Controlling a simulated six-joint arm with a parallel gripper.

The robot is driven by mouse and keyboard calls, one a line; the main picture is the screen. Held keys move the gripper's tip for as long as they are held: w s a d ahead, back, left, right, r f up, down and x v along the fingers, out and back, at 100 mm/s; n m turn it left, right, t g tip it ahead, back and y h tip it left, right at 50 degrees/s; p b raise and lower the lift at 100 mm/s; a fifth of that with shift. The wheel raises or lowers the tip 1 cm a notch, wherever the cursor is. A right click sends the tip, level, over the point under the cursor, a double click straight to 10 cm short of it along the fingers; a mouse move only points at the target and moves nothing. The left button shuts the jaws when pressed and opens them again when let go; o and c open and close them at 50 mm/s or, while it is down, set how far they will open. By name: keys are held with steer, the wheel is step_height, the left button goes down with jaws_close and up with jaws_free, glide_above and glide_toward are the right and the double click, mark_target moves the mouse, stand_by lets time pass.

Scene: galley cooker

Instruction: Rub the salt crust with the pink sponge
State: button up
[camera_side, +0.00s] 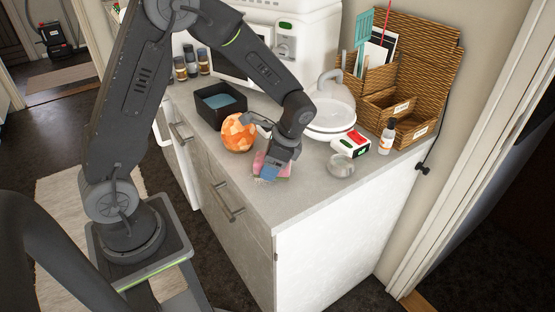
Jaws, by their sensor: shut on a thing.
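My gripper (270,171) points down at the front part of the grey counter, beside an orange patterned ball. It is shut on the pink sponge (285,170), whose pink shows on both sides of the jaws. A small blue face shows at the jaw tips; I cannot tell whether it belongs to the gripper or to the sponge. The sponge is at or just above the counter top (305,198); contact cannot be made out. I cannot make out the salt crust; the gripper and sponge hide the surface beneath them.
The orange ball (238,133) is close left of my gripper. A black bin (220,113) with blue inside stands behind it. A clear round object (341,165), a red-and-white box (350,145), a bottle (387,137) and a white basin (330,122) are right. The front right counter is clear.

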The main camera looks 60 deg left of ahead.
mark_target(261, 163)
steer(key=shift+s+r, duration=0.1)
steer(key=shift+s, duration=3.1)
step_height(261, 163, up, 8)
steer(key=shift+s, duration=0.1)
